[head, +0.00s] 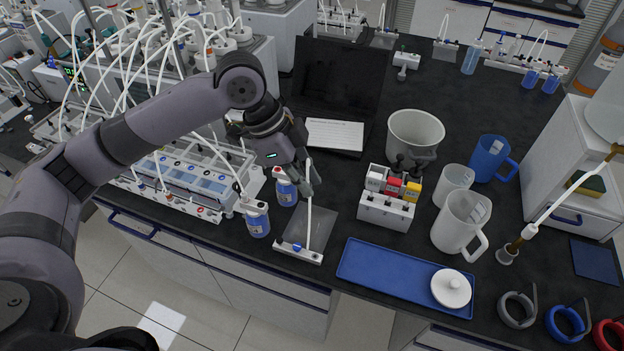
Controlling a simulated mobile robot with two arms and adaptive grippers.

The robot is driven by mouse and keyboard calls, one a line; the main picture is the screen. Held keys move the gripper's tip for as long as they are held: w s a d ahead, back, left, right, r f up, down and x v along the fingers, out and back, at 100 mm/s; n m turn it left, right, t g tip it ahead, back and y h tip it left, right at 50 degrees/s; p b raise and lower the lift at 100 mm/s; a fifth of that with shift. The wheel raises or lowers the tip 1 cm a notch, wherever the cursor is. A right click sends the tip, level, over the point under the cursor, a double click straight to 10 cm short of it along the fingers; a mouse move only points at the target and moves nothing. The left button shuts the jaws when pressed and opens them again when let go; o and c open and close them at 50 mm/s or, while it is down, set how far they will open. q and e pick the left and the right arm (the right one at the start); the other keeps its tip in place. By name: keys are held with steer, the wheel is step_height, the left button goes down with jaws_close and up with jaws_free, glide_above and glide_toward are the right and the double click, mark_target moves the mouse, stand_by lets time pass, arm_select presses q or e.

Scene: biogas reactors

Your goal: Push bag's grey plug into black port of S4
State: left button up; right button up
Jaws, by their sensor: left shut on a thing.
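My left gripper (306,186) reaches down over the bench from the left and is shut around the upper part of a thin white tube (308,222). The tube runs down to a white bar (298,253) at the front edge of a flat grey bag (318,229) lying on the bench. The grey plug is not clearly visible; the gripper hides the tube's end. My right gripper is not in view.
A tubed bath unit (190,187) stands left. A laptop (338,85) is behind the gripper.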

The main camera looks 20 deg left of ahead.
arm_select(q)
steer(key=w+a+p, duration=0.3)
steer(key=a, duration=1)
steer(key=shift+w+a+p, duration=0.15)
steer(key=shift+a+p, duration=0.05)
steer(key=shift+p, duration=0.15)
steer(key=shift+f+b, duration=2.35)
steer(key=shift+f, duration=3.6)
steer(key=shift+p, duration=0.3)
steer(key=shift+f, duration=0.4)
steer(key=shift+f, duration=0.7)
